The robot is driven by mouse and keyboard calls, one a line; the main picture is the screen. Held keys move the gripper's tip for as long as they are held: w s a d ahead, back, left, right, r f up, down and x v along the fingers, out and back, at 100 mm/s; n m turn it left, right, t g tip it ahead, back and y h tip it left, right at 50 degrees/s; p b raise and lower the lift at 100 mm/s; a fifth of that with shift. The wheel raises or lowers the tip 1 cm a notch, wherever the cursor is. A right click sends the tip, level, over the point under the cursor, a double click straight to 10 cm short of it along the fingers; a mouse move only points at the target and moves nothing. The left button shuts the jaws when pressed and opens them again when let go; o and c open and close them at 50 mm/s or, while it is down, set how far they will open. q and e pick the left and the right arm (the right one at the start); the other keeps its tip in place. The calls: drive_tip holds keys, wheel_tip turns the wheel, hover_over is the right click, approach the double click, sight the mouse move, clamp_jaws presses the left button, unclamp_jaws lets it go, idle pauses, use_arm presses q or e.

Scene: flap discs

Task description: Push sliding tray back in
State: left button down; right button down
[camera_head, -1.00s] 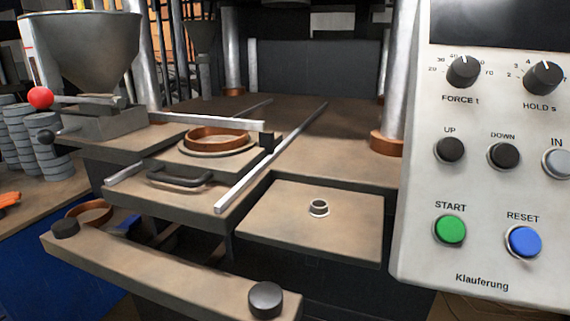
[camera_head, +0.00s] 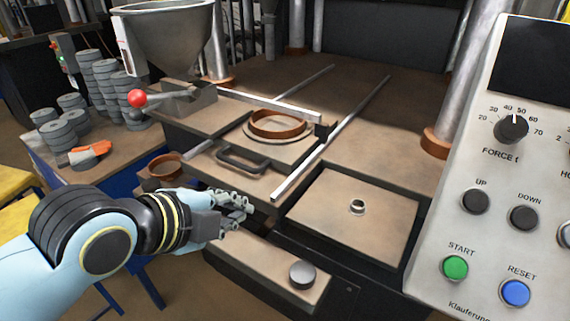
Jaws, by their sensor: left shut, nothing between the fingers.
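The sliding tray (camera_head: 222,173) is a flat brown-topped plate with a dark front edge. It sticks out at the front of the press between two light metal rails (camera_head: 334,133). A dark bow handle (camera_head: 241,160) sits on its front part, and a copper-coloured ring (camera_head: 279,125) rests on a round plate behind it. My left gripper (camera_head: 246,202) is shut and empty. In the picture it is just below the tray's front edge and handle; I cannot tell whether it touches. My right gripper is not in view.
A hopper (camera_head: 168,40) with a red-knobbed lever (camera_head: 138,98) stands behind left. A front bar with a black button (camera_head: 303,274) lies below my gripper. The control panel (camera_head: 510,180) fills the right. Grey disc stacks (camera_head: 112,85) and an orange-handled item (camera_head: 90,152) are at left.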

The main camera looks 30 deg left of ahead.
sight(272, 199)
use_arm(q)
drive_tip(key=w+m, duration=0.1)
drive_tip(key=w, duration=0.2)
drive_tip(key=w+f+m+t+p, duration=0.1)
drive_tip(key=w, duration=0.2)
drive_tip(key=w+d+f+m+p, duration=0.1)
drive_tip(key=w, duration=0.2)
drive_tip(key=shift+w, duration=0.35)
drive_tip(key=w, duration=0.2)
drive_tip(key=w+p, duration=0.1)
drive_tip(key=w, duration=0.1)
drive_tip(key=shift+d+f+p, duration=0.15)
drive_tip(key=shift+f+p, duration=0.05)
drive_tip(key=shift+p, duration=0.1)
drive_tip(key=shift+w, duration=0.2)
drive_tip(key=shift+w, duration=0.1)
